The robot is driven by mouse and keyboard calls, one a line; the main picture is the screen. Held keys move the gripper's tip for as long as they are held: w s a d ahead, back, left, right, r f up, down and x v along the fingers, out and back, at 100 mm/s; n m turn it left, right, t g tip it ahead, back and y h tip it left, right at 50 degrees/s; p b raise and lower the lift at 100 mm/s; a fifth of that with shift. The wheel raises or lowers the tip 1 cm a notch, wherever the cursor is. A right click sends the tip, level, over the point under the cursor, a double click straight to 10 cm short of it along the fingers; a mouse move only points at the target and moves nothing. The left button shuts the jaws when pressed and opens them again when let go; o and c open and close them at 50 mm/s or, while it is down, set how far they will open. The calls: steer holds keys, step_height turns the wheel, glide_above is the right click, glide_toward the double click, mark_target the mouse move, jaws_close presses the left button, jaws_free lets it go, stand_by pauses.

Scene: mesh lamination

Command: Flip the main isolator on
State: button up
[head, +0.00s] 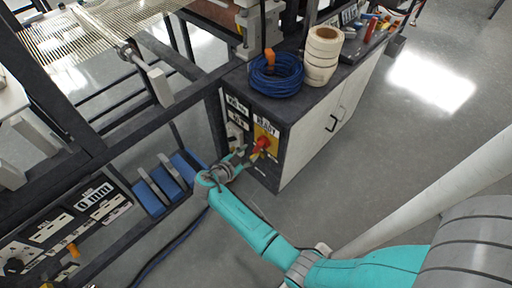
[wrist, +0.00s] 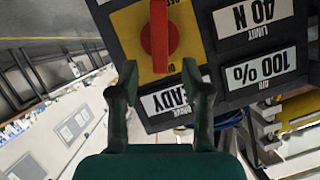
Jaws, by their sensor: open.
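The main isolator is a red rotary handle (head: 262,143) on a yellow plate (head: 268,131), on the end face of a dark cabinet. In the wrist view the red handle (wrist: 159,30) stands vertical in the picture on its yellow plate (wrist: 128,28), and the view is upside down. Small lettering on the plate is only partly readable. My gripper (head: 242,158) is close in front of the cabinet face. In the wrist view my gripper (wrist: 160,72) is open and empty, its fingertips apart near the handle's lower end; I cannot tell if they touch it.
A READY label (wrist: 172,98) and plates reading 100 % (wrist: 262,70) and 40 N (wrist: 252,16) surround the switch. A blue cable coil (head: 275,76) and white tape rolls (head: 321,55) sit on the cabinet top. Clear floor (head: 400,140) lies to the right.

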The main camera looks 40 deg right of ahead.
mark_target(257, 148)
steer(key=x, duration=0.6)
steer(key=shift+d+f, duration=0.15)
steer(key=shift+d, duration=0.25)
jaws_close()
